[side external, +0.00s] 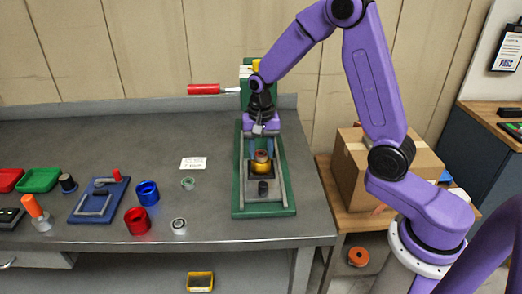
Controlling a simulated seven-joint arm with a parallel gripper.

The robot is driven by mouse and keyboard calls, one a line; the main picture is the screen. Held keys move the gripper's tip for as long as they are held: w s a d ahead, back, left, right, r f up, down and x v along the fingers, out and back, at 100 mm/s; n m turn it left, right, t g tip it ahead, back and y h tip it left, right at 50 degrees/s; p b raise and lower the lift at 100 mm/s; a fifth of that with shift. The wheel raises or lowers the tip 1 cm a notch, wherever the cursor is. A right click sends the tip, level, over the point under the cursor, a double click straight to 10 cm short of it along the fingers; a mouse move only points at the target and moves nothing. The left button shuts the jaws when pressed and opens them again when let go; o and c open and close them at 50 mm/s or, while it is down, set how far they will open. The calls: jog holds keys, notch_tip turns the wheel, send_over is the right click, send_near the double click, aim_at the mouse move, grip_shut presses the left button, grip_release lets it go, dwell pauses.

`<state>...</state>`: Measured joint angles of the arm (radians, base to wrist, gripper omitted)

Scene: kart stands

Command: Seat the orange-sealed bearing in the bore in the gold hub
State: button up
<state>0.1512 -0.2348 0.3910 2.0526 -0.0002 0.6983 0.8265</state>
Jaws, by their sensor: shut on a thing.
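The gold hub (259,168) stands on the bed of the green press-like frame (238,208). My gripper (262,152) points down directly over the hub, its two fingers apart around a small orange-brown ring, the orange-sealed bearing (262,156). The gripper is shut on this bearing. The bearing is at the top of the hub; I cannot tell whether it touches the hub or how far it is in the bore. The bore is hidden.
A red lever handle (204,89) sticks out left from the frame. A dark cylinder (263,188) stands before the hub.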

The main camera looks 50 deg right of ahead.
jog(key=shift+s+f, duration=0.1)
jog(key=shift+f, duration=0.25)
